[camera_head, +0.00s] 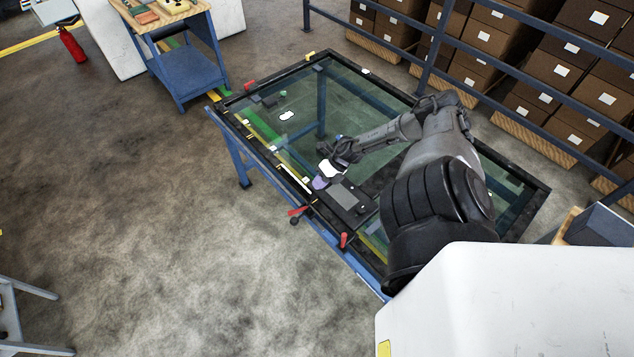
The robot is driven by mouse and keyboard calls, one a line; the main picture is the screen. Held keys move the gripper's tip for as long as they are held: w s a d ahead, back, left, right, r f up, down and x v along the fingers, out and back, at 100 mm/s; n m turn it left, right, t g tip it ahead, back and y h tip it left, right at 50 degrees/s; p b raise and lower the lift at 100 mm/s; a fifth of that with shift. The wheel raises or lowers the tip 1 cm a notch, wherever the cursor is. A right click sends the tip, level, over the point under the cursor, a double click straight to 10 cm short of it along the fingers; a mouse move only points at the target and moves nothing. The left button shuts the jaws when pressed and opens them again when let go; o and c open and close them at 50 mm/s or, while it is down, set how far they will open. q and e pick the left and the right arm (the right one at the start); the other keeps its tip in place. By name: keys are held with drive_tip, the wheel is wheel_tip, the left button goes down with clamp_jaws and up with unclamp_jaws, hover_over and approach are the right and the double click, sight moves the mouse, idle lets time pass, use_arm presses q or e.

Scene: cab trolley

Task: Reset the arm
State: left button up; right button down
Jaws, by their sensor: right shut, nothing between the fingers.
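My right arm (445,150) comes in from the lower right and reaches over a glass-topped panel with a black frame (263,93). My right gripper (330,155) is shut and empty. It is low over the near part of the glass, beside a white patch (327,169) and a dark flat box with a grey top (349,197). Whether the fingers touch either of them is too small to tell. My left gripper is not in view.
Red-handled clamps (343,240) sit along the panel's near edge. A blue trolley (188,72) with a wooden top stands at the back left. A blue railing (440,45) and stacked cardboard boxes (480,35) are at the back right.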

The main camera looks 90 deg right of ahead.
idle(0.6)
drive_tip(key=w+d+m+t+h, duration=0.1)
drive_tip(key=w+d+m+h, duration=0.1)
drive_tip(key=d+m+h, duration=0.5)
drive_tip(key=s+a+r+m+g+h+p, duration=0.1)
drive_tip(key=s+a+r+m+g, duration=0.15)
drive_tip(key=a+m, duration=0.4)
drive_tip(key=s+a+r+m+g+h, duration=0.1)
drive_tip(key=s+a+m+g, duration=0.2)
drive_tip(key=a, duration=0.6)
drive_tip(key=s+a+r+m+g+h+p, duration=0.1)
drive_tip(key=s+a+m+g, duration=0.2)
drive_tip(key=a, duration=0.5)
drive_tip(key=w+a+r+m+t+y+p, duration=0.1)
drive_tip(key=w+a+r+y, duration=0.1)
drive_tip(key=a, duration=0.5)
drive_tip(key=w+a+r+m+t+y+p, duration=0.1)
drive_tip(key=w+a+r+m+y+p, duration=0.1)
drive_tip(key=w+a+r, duration=0.2)
drive_tip(key=w+a+r+m+t+y+p, duration=0.1)
drive_tip(key=a+r, duration=0.5)
drive_tip(key=a, duration=0.6)
drive_tip(key=shift+w+a+m+t+y, duration=0.35)
drive_tip(key=shift+w+y, duration=0.35)
drive_tip(key=shift+w, duration=0.55)
